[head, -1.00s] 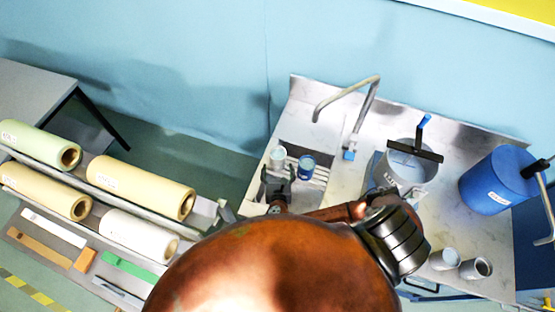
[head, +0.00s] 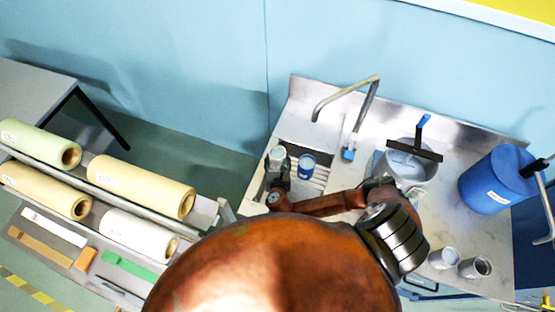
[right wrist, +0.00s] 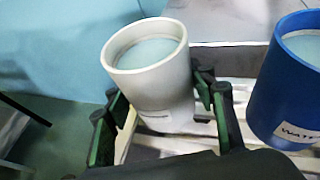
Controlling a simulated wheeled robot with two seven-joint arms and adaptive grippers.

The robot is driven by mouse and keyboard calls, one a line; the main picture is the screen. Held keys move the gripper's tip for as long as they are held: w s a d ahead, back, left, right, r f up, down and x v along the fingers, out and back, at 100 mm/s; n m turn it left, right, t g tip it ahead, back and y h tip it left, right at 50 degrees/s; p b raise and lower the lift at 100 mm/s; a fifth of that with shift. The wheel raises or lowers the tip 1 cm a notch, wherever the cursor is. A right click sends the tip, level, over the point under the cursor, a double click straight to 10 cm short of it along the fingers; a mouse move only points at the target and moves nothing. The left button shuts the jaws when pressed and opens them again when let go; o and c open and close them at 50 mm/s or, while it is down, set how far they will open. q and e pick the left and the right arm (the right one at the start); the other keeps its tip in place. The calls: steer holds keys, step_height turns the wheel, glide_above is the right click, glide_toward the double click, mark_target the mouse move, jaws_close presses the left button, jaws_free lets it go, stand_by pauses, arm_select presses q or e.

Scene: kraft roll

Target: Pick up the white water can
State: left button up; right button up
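The white water can (head: 277,154) stands at the left end of the sink counter, on or over a slatted rack. In the right wrist view the white can (right wrist: 152,85) is open at the top, with a pale blue surface inside. My right gripper (head: 278,178) reaches it from the front. In the right wrist view its fingers (right wrist: 163,112) sit on both sides of the can, with their green pads against its wall. The can's lower front is partly hidden. My left gripper is not in view.
A blue labelled can (head: 306,166) stands close to the right, also in the right wrist view (right wrist: 290,85). A tap (head: 345,100), a grey bucket (head: 408,172), a blue drum (head: 492,182) and two small cups (head: 444,258) are further right. Rolls (head: 140,187) lie on the left rack.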

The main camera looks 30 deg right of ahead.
steer(key=c, duration=1)
steer(key=shift+r, duration=0.2)
